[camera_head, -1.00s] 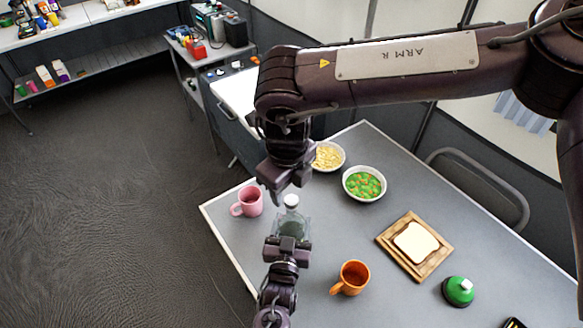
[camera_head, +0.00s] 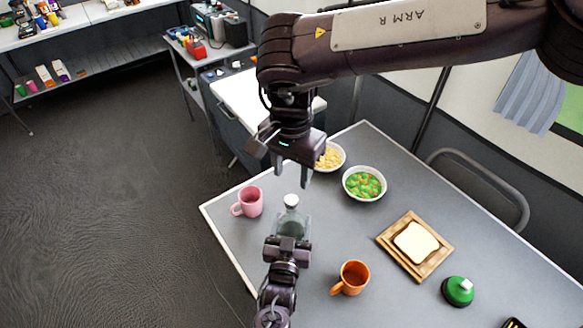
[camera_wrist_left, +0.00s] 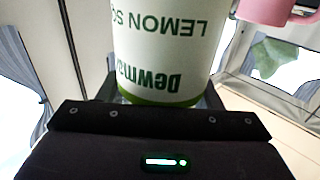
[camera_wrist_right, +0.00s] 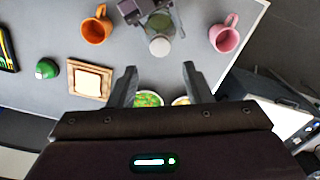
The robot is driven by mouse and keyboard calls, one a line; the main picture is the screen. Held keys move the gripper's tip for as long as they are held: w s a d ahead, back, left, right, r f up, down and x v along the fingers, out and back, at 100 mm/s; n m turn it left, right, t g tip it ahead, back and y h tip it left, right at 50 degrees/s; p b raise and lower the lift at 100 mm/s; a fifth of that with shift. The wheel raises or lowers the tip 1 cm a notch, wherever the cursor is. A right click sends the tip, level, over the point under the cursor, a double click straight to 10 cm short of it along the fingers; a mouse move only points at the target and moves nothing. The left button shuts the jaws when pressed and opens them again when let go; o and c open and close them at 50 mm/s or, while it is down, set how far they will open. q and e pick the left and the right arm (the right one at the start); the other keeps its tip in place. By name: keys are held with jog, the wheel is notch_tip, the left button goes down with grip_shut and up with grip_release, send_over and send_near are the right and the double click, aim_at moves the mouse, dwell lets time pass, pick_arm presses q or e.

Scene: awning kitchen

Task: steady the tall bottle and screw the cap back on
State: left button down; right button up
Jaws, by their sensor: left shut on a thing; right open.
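The tall bottle (camera_head: 292,225) stands upright on the grey table, clear with a greenish lower part. A pale cap (camera_head: 291,200) sits on its top; I cannot tell how tight it is. It also shows in the right wrist view (camera_wrist_right: 159,46). My left gripper (camera_head: 289,240) is shut around the bottle's body from the near side. In the left wrist view the bottle's white label (camera_wrist_left: 168,45) fills the space between the fingers. My right gripper (camera_head: 292,173) is open and empty, above and beyond the cap, apart from it. Its spread fingers show in the right wrist view (camera_wrist_right: 159,80).
A pink mug (camera_head: 249,201) stands left of the bottle, an orange mug (camera_head: 353,277) to the right. Two food bowls, one with green pieces (camera_head: 364,184), stand behind. A bread board (camera_head: 436,262) and a green round object (camera_head: 458,291) are farther right.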

aim_at(291, 199)
dwell(0.3)
jog(key=shift+f, duration=4.05)
grip_shut()
